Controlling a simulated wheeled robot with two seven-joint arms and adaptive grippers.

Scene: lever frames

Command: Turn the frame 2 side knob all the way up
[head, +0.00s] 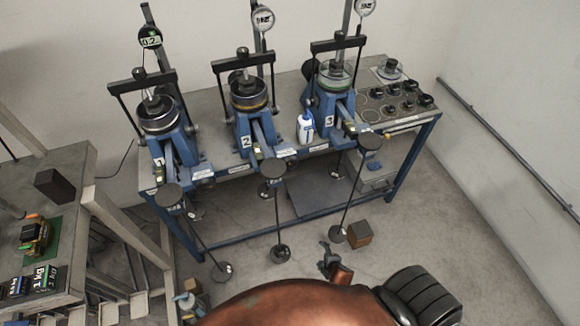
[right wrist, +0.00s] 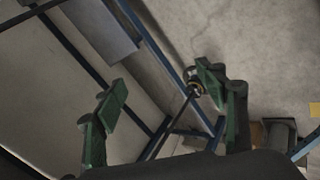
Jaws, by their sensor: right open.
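Frame 2 (head: 245,125) is the middle of three blue lever frames on the bench, marked with a white 2. A small grey knob (head: 279,109) seems to sit on its right side; its setting is too small to read. My right gripper (head: 329,262) is low in the head view, in front of the bench and well apart from frame 2. In the right wrist view its green fingers (right wrist: 161,88) are spread with nothing gripped; a dark rod runs behind the gap between them. My left gripper cannot be made out.
Frame 1 (head: 160,125) and frame 3 (head: 330,95) flank frame 2, with a white bottle (head: 305,128) between frames 2 and 3. Round weights hang in front on rods. A brown block (head: 359,234) lies on the floor. A second table (head: 75,215) stands at left.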

